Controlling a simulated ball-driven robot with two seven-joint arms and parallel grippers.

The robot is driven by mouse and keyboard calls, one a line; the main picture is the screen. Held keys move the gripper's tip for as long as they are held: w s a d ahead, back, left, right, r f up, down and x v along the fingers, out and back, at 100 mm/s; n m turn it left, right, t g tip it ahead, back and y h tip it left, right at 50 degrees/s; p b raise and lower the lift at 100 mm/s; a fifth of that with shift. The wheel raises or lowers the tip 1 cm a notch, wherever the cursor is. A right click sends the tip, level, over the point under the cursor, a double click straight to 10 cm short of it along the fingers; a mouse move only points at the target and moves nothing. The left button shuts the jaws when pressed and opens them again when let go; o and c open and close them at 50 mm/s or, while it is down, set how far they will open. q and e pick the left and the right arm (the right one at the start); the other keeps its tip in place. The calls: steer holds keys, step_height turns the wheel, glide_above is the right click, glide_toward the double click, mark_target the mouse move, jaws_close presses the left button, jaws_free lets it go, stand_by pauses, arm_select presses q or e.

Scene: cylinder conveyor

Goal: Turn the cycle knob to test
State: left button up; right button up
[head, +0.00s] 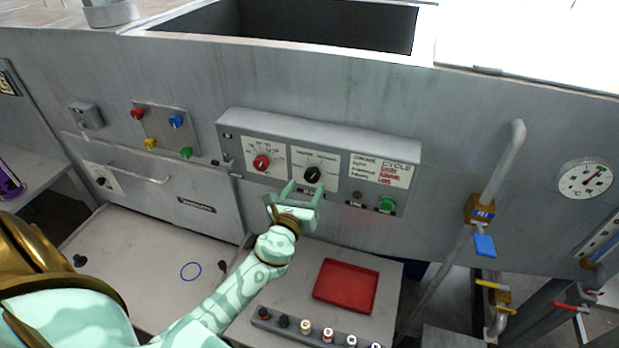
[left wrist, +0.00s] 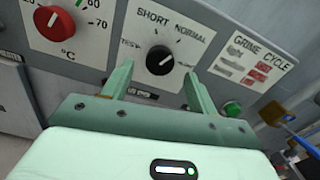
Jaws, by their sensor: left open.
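The black cycle knob (head: 312,174) sits on a white dial plate on the grey control box. In the left wrist view the knob (left wrist: 160,60) has TEST printed at its left, SHORT and NORMAL above, and an unclear label at its right. A pale mark on the knob seems to point to the right, away from TEST. My left gripper (head: 304,189) is open just in front of and slightly below the knob. Its fingers are spread to either side of the knob in the left wrist view, and I cannot tell whether they touch it. My right gripper is out of view.
A red temperature knob (head: 261,162) is left of the cycle dial; a green button (head: 387,203) is lower right. Below are a red tray (head: 346,286) and a rail of small bottles (head: 318,331). A grey pipe (head: 504,165) stands at right.

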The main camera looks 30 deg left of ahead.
mark_target(311, 178)
arm_select(q)
steer(key=shift+x, duration=1.2)
steer(key=shift+w+a, duration=0.15)
steer(key=shift+w, duration=0.4)
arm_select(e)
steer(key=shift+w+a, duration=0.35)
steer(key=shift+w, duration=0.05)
arm_select(q)
steer(key=c, duration=1)
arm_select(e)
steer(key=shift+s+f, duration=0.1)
